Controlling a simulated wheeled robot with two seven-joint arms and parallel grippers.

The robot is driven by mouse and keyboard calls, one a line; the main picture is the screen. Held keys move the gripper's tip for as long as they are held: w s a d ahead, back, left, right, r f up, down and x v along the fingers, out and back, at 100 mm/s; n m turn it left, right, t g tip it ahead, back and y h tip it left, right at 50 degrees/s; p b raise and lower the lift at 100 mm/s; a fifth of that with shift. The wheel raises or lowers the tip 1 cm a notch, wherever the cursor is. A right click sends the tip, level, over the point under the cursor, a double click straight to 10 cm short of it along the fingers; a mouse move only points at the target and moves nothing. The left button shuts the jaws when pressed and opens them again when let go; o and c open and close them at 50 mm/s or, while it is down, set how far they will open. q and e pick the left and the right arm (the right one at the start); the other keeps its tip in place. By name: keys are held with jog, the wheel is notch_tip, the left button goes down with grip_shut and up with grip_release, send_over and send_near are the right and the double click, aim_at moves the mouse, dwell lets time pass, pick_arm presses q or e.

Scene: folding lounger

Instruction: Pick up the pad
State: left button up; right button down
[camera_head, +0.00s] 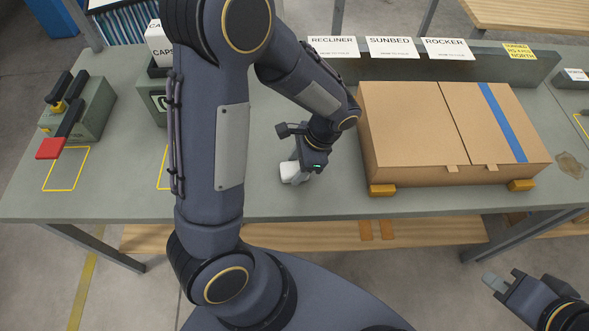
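My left gripper (307,160) points down at the grey workbench, left of the cardboard box. A small white block-like piece (293,172) shows at its fingertips. I cannot tell whether this is the pad or part of the gripper's fingers, nor whether the fingers are shut on it. No other thing in view is clearly the pad. My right gripper (502,285) is at the lower right, in front of the bench and clear of it. A pale grey fingertip shows on it, with nothing visibly held. Its finger gap is not clear.
The cardboard box (425,120) with a blue stripe rests on yellow-orange blocks (382,190). Signs reading RECLINER (332,47), SUNBED (392,48) and ROCKER (447,49) stand behind. A press-like device (85,110) with a red-ended lever is at left. The bench (330,200) is bare near its front edge.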

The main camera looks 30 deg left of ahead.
aim_at(291, 168)
pick_arm(q)
jog(key=c, duration=0.6)
jog(key=shift+r, duration=0.15)
jog(key=shift+r, duration=0.2)
notch_tip(291, 168, up, 2)
jog(key=shift+r, duration=0.15)
jog(key=d+r, duration=0.3)
jog(key=d, duration=0.1)
jog(key=w+d+r, duration=0.1)
jog(key=d+r, duration=0.2)
jog(key=d, duration=0.2)
jog(key=d+r, duration=0.4)
jog(key=d, duration=0.1)
jog(key=shift+w, duration=0.25)
